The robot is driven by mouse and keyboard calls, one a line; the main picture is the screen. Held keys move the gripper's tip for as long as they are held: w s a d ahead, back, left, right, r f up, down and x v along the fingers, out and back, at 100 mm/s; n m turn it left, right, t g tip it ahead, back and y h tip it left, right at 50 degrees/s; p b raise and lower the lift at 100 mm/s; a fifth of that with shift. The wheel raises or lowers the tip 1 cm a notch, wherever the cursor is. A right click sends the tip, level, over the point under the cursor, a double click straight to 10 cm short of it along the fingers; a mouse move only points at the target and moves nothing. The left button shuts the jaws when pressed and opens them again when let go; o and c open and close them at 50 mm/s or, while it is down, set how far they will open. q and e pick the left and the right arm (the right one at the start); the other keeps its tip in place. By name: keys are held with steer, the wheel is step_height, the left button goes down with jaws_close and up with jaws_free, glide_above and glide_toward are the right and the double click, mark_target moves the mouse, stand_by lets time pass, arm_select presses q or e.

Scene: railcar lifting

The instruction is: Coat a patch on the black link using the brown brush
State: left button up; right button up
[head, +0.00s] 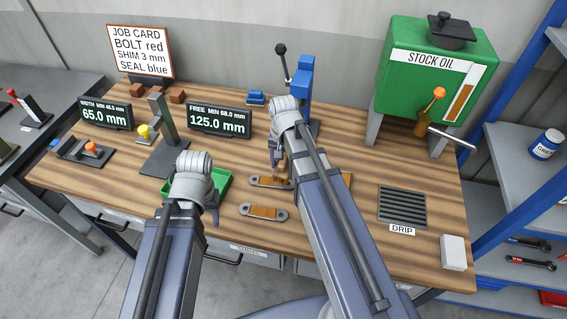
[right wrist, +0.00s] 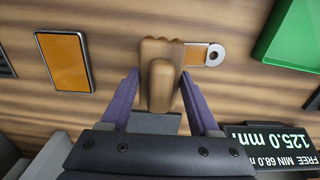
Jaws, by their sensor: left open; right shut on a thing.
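My right gripper (right wrist: 161,80) is shut on the brown brush (right wrist: 158,52). In the head view the brush (head: 281,168) is low over the rear link (head: 262,181), which has an orange-brown middle and grey holed ends. In the right wrist view the brush hides part of this link (right wrist: 203,54); I cannot tell whether they touch. A second, similar link (head: 263,212) lies nearer the front edge. I cannot make out which link is black. My left gripper (head: 212,212) is open beside the green tray (head: 222,186), its fingers mostly hidden.
A dark-framed orange plate (right wrist: 63,60) lies beside the rear link, mostly behind my right arm in the head view. A drip grate (head: 402,205) and white block (head: 453,252) are at right. The green oil tank (head: 430,75) and display stands (head: 219,121) are behind.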

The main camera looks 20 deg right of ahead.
step_height(320, 180, up, 3)
steer(key=p, duration=0.3)
stand_by(0.4)
steer(key=shift+f, duration=0.1)
stand_by(0.4)
